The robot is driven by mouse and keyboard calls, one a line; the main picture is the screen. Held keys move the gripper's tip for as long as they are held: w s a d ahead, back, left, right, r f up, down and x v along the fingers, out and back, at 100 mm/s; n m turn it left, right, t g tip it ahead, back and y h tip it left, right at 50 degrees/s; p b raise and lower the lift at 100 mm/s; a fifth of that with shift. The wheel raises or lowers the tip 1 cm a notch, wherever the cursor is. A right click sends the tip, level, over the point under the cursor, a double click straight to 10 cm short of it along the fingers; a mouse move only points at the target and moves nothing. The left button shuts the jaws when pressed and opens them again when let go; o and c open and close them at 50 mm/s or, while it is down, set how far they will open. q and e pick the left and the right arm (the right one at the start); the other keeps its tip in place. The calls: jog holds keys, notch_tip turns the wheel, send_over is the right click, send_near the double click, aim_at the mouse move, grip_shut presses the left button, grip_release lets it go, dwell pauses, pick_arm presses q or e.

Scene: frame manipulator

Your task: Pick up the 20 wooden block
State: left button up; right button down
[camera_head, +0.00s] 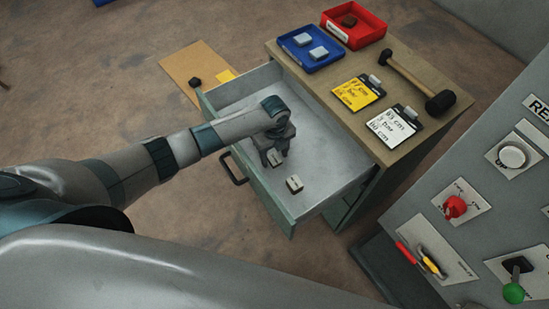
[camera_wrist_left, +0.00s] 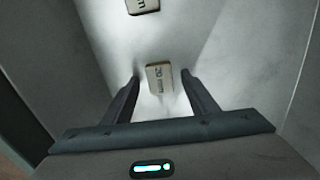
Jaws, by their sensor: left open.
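The wooden block marked 20 mm (camera_wrist_left: 160,79) lies on the drawer floor in the left wrist view, between the tips of my open left gripper (camera_wrist_left: 160,84). In the head view this block (camera_head: 275,158) shows just below the fingers of my left gripper (camera_head: 272,160), which is inside the open drawer (camera_head: 325,157). I cannot tell whether the fingers touch it. A second block (camera_head: 294,184) lies nearer the drawer's front right end; a block (camera_wrist_left: 142,5) also shows at the top of the wrist view, its marking partly cut off. My right gripper is not in view.
The drawer walls stand close around my left gripper. On the cabinet top are a blue bin (camera_head: 325,62), a red bin (camera_head: 372,37), two clipboards and a mallet (camera_head: 408,72). A control panel (camera_head: 490,190) stands at right. A cardboard sheet (camera_head: 190,62) lies on the floor behind.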

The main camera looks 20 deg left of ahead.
aim_at(275, 158)
pick_arm(q)
jog(key=shift+f, duration=0.2)
dwell(0.3)
jog(key=c, duration=1.1)
jog(key=shift+r, duration=0.1)
jog(key=shift+w+r+b, duration=0.1)
jog(key=shift+r+b, duration=0.2)
jog(key=shift+r, duration=0.5)
notch_tip(275, 158, up, 2)
jog(key=shift+r+b, duration=0.2)
jog(key=shift+b, duration=0.25)
jog(key=shift+s+d+r+b, duration=0.45)
jog(key=shift+d+r, duration=0.7)
jog(key=shift+d, duration=0.75)
jog(key=shift+s+d+r+b, duration=0.4)
jog(key=shift+d+r, duration=0.75)
jog(key=shift+d, duration=0.8)
jog(key=shift+s+d+r+b, duration=0.45)
jog(key=shift+d+r, duration=0.7)
jog(key=shift+d, duration=0.75)
